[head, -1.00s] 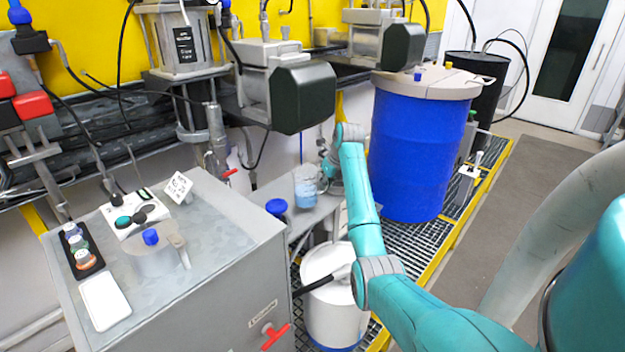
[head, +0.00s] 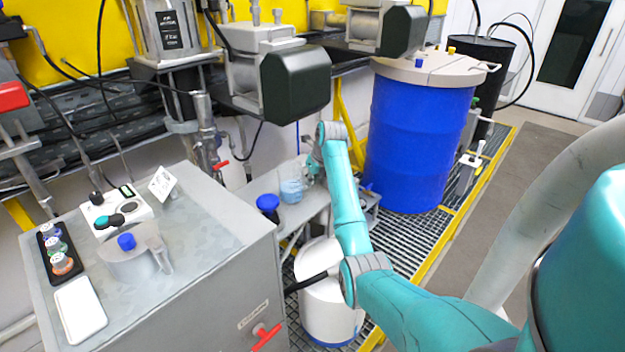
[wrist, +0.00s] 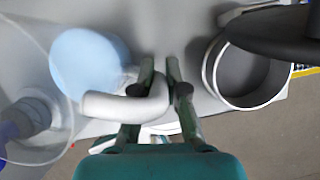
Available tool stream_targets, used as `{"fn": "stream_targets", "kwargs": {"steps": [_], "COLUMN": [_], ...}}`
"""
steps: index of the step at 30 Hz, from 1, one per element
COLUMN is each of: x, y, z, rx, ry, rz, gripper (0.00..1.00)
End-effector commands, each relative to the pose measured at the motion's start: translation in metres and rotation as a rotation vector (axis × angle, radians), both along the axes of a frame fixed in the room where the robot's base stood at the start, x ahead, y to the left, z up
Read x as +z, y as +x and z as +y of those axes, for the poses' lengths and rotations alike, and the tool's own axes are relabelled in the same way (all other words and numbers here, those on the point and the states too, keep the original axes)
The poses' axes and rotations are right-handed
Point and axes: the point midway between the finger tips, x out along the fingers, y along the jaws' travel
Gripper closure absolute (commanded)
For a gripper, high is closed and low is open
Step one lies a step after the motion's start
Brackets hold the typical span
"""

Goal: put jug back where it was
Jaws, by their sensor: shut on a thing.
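In the wrist view the jug (wrist: 62,95) is seen from above, with the blue liquid (wrist: 88,62) inside and a whitish curved handle (wrist: 122,104) towards my fingers. My gripper (wrist: 160,70) is shut on the jug's handle. In the head view my gripper (head: 312,172) is small and partly hidden by my arm, just right of the jug. Whether the jug's base touches the shelf is hard to tell.
A grey shelf (head: 318,200) lies beneath the jug. An open round metal rim (wrist: 250,75) is right of my fingers. The blue drum (head: 415,145), white container (head: 325,300) and grey cabinet (head: 190,220) surround the area.

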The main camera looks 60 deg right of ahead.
Motion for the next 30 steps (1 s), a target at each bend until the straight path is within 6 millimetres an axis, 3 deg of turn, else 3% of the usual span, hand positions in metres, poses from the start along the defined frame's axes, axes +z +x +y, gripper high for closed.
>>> {"fn": "stream_targets", "kwargs": {"steps": [3, 4, 6, 19, 30], "x": [-0.002, -0.002, -0.002, 0.007, 0.069], "y": [0.0, 0.0, 0.0, -0.002, -0.027], "z": [0.0, 0.0, 0.0, 0.0, 0.011], "rx": [0.0, 0.0, 0.0, 0.0, 0.0], "ry": [0.0, 0.0, 0.0, -0.002, -0.003], "rz": [0.0, 0.001, 0.001, -0.002, -0.003], "gripper": [1.0, 0.8, 0.63, 0.63, 0.63]}}
